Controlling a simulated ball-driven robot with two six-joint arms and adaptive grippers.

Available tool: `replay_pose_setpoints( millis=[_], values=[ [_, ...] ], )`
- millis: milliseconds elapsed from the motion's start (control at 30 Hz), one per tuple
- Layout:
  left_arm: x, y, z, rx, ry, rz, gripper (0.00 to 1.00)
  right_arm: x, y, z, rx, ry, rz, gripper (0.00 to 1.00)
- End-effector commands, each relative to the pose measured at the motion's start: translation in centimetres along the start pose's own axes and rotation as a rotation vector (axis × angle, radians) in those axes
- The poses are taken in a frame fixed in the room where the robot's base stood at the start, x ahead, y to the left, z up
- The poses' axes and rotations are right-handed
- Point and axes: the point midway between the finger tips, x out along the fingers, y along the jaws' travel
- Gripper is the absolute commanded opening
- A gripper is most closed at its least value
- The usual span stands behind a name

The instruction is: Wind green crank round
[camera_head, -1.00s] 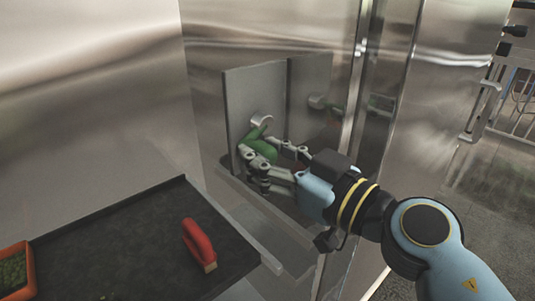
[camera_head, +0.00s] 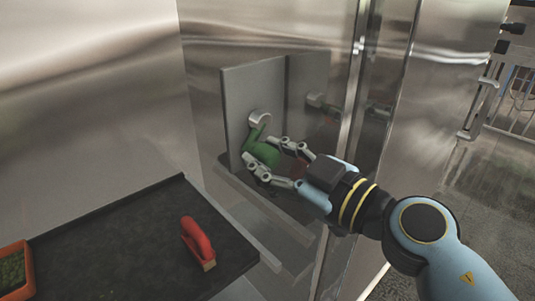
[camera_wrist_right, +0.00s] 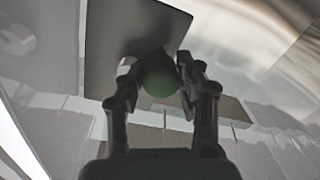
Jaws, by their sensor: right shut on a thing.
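The green crank (camera_head: 256,140) hangs from a round silver hub (camera_head: 259,117) on a grey upright plate (camera_head: 237,100). Its arm slopes down to a rounded green knob (camera_head: 266,154). My right gripper (camera_head: 271,164) is shut on the knob, with its fingers on either side of it. The right wrist view also shows the green knob (camera_wrist_right: 158,74) between the two fingers of my right gripper (camera_wrist_right: 158,78), with the grey plate behind. My left gripper is not in view.
A dark tray (camera_head: 120,240) lies at the lower left. A red-handled brush (camera_head: 198,242) rests on it, and an orange planter with green contents (camera_head: 14,268) stands at its left edge. Shiny steel walls (camera_head: 90,80) surround the plate and mirror it.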

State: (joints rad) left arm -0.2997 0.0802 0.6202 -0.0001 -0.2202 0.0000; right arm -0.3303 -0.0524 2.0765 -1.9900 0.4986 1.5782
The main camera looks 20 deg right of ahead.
Motion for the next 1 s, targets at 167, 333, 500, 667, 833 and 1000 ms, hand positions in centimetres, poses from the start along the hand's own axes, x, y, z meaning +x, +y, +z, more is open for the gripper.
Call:
replay_pose_setpoints(
  millis=[167,333,500,667,833,1000],
  values=[
    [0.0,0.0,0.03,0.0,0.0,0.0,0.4,-0.03,0.23,0.52,-0.121,-0.007,-0.002,0.02],
    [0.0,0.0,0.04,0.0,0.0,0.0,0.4,-0.04,0.43,0.82,-0.208,-0.012,-0.003,0.02],
    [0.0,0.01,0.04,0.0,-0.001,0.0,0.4,-0.04,0.57,1.0,-0.26,-0.014,-0.002,0.02],
    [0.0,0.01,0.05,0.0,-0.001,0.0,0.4,-0.04,0.62,1.07,-0.28,-0.015,-0.002,0.02],
    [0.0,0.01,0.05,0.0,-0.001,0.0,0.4,-0.05,0.63,1.09,-0.283,-0.016,-0.002,0.02],
    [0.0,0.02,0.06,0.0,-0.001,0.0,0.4,-0.05,0.62,1.09,-0.282,-0.016,-0.003,0.02]
  ],
)
